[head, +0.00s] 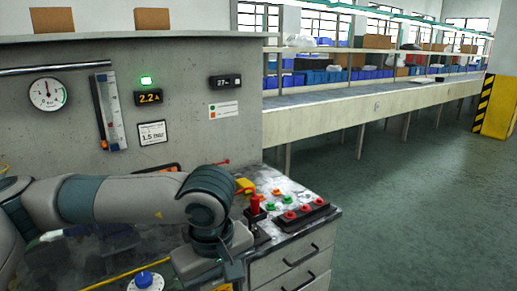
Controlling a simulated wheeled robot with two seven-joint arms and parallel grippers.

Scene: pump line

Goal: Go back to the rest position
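My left arm comes in from the left and bends down at the wrist over the work surface. The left gripper (224,272) is at the bottom of the view, pointing down, left of the grey drawer cabinet. Its fingertips are not clearly visible, so I cannot tell whether it is open or holding anything. My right gripper is not in view.
A control panel with a red lever (255,205) and red buttons (305,207) stands close right of my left wrist. A blue knob (144,279) is at the lower left. A gauge (48,94) is on the wall. Floor at right is clear.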

